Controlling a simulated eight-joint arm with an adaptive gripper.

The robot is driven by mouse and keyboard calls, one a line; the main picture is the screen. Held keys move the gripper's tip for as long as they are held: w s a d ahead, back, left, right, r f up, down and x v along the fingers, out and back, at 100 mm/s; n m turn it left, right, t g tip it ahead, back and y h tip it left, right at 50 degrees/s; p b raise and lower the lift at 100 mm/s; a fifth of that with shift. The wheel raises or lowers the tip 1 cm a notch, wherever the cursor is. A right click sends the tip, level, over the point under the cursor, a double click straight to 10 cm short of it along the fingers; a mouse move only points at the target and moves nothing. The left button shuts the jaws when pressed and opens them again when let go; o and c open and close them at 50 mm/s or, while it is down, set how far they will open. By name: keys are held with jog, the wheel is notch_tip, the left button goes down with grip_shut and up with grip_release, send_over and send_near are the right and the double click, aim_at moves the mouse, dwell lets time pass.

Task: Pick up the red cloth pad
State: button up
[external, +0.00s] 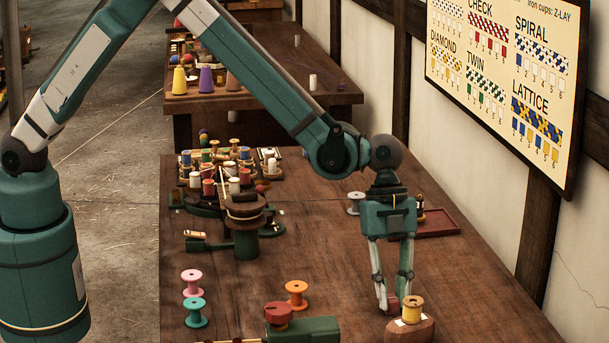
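A small dull-red pad (391,303) shows at the front right of the bench, between the fingertips of my gripper (393,301). The gripper points straight down, with its two fingers a short gap apart. The pad appears to fill much of that gap. I cannot tell whether the fingers press on it or only stand around it. The pad's lower part is hard to make out behind the nearer finger and the wooden block.
Orange (296,293), pink (192,282) and teal (195,312) spools stand to the left. A dark red tray (440,224) lies behind. The bench's right side is clear.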

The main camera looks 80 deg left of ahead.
aim_at(392, 299)
jog(key=shift+r, duration=0.1)
dwell(0.3)
notch_tip(392, 299, up, 10)
jog(key=shift+f+p, duration=0.1)
jog(key=shift+p, duration=0.6)
